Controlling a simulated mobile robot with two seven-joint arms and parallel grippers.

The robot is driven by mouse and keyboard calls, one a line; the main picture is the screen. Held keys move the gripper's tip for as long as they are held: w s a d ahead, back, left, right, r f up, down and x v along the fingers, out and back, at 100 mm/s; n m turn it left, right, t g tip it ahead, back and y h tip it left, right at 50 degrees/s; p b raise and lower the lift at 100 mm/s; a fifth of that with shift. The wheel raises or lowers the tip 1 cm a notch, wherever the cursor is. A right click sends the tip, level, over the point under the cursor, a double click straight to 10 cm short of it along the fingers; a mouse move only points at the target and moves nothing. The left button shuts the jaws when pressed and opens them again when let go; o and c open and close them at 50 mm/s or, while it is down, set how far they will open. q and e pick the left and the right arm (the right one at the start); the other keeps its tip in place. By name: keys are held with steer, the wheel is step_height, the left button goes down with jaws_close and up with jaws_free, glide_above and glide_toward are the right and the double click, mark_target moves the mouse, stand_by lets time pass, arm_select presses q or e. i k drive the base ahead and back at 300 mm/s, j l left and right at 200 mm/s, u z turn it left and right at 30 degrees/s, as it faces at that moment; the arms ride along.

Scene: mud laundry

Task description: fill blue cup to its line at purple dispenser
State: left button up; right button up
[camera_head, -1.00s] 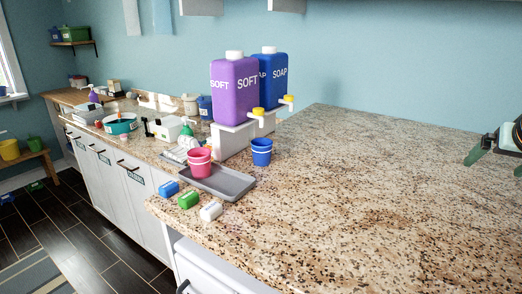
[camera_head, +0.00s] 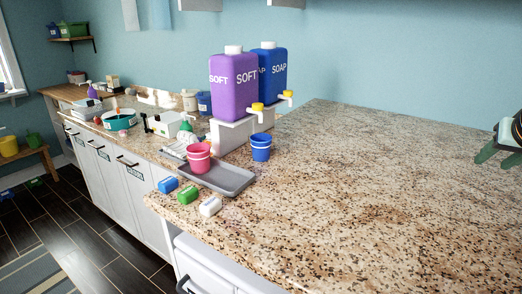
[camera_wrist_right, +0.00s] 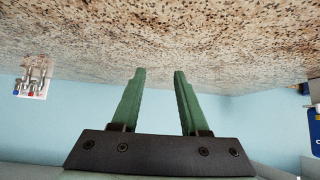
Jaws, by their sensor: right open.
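The blue cup (camera_head: 261,148) stands upright on the granite counter, just right of the grey tray and in front of the dispensers; its inside is too small to read. The purple dispenser (camera_head: 233,90), marked SOFT, sits on a white stand with a yellow-topped spout (camera_head: 257,108) above and close to the cup. My right gripper (camera_head: 487,153) is at the far right edge of the head view, well away from the cup. In the right wrist view its green fingers (camera_wrist_right: 157,75) are apart with nothing between them. My left gripper is not in view.
A blue SOAP dispenser (camera_head: 272,66) stands behind the purple one. The counter (camera_head: 370,190) to the right is clear.

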mark_target(256, 106)
steer(key=k+j, duration=0.75)
steer(key=k, duration=0.1)
